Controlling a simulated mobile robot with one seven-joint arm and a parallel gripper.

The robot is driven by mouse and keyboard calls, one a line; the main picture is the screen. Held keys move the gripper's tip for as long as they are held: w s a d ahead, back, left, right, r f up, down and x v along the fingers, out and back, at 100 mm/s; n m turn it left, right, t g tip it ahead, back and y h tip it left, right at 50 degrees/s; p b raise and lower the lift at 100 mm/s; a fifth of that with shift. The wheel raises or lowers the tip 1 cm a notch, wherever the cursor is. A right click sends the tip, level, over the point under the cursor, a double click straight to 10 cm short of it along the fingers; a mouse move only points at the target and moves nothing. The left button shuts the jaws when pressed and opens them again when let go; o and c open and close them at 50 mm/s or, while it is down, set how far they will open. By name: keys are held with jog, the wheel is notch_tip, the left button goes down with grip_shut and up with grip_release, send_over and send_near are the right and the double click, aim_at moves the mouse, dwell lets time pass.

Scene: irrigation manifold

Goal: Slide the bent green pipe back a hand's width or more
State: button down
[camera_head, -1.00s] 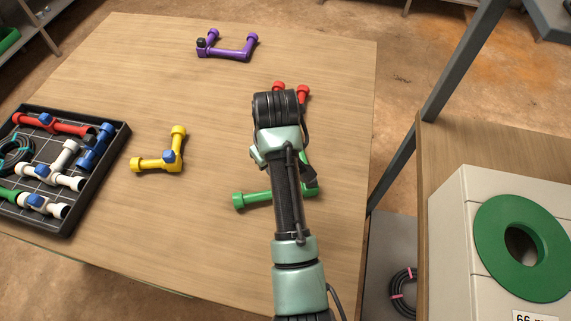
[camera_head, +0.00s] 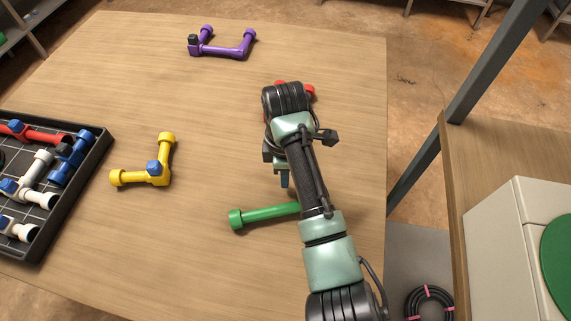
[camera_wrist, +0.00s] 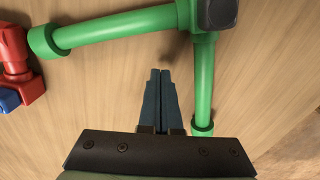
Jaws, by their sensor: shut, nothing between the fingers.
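The bent green pipe (camera_head: 264,216) lies on the table. One leg with a capped end shows in the head view, and my arm hides the rest. In the wrist view, its two legs (camera_wrist: 125,27) meet at a dark corner fitting (camera_wrist: 216,12) at the top right. My gripper (camera_wrist: 157,72) is shut and empty. Its fingertips appear inside the bend, between the two legs, with a gap to each. I cannot tell their height above the table. In the head view my gripper (camera_head: 284,182) points down on the far side of the visible green leg.
A red pipe (camera_head: 308,90) is partly hidden behind my arm. A yellow bent pipe (camera_head: 150,172) lies to the left and a purple one (camera_head: 224,51) at the far side. A black tray (camera_head: 88,172) of pipes stands at left. Bare table lies between them.

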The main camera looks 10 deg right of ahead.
jog(key=shift+d+f, duration=0.15)
jog(key=shift+f, duration=0.8)
jog(key=d, duration=0.2)
jog(key=shift+s+d+r, duration=0.25)
jog(key=shift+s+d, duration=0.15)
jog(key=shift+d, duration=0.4)
jog(key=shift+s+d+r+p, duration=0.15)
jog(key=shift+d+p, duration=0.25)
jog(key=shift+d, duration=0.2)
jog(key=shift+s+d+p, duration=0.1)
jog(key=shift+d+p, duration=0.3)
jog(key=shift+d, duration=0.3)
